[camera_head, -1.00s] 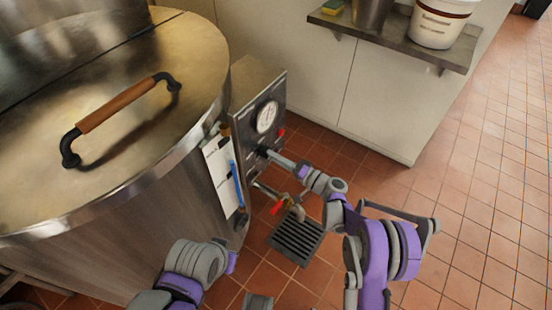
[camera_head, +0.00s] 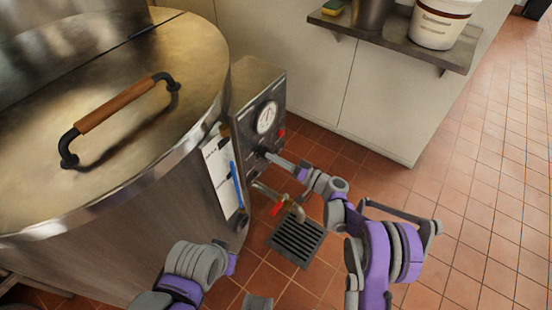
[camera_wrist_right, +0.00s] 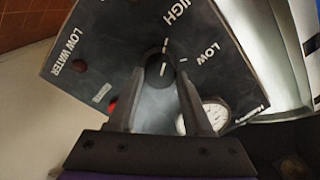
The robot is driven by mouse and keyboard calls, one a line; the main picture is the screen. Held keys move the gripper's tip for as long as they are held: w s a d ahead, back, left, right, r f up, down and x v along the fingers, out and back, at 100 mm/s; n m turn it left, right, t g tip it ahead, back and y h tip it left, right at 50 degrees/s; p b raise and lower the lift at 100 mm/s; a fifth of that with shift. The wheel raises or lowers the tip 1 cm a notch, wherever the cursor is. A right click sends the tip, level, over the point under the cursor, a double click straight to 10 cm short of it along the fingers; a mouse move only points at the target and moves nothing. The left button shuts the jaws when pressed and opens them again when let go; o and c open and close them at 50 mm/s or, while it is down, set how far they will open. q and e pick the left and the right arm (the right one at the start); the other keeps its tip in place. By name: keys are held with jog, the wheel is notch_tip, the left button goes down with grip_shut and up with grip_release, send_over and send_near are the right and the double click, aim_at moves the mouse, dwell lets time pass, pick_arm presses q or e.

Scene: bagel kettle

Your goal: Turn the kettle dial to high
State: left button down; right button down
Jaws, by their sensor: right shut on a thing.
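The kettle dial (camera_wrist_right: 158,72) is a black round knob on the dark control panel (camera_wrist_right: 110,50). My right gripper (camera_wrist_right: 160,78) is shut on the dial, one finger on each side. In the right wrist view the dial's white line points up toward a tick on the HIGH side; the LOW label lies to the right. In the head view my right gripper (camera_head: 268,155) reaches the panel face below the gauge, and its fingers hide most of the dial. My left arm shows at the bottom, but its gripper's fingers are not visible.
The large metal kettle (camera_head: 110,215) with a wooden-handled lid fills the left. A round gauge (camera_head: 266,117) sits above the dial. A red-handled valve (camera_head: 278,208) and floor drain (camera_head: 297,242) lie below. A clipboard (camera_head: 220,175) hangs beside the panel. Open tiled floor lies right.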

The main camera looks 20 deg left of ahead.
jog(key=shift+c, duration=1.5)
grip_release()
jog(key=p+v, duration=0.1)
jog(key=v, duration=0.9)
jog(key=shift+d+p, duration=0.3)
jog(key=shift+d, duration=0.1)
jog(key=shift+s, duration=0.15)
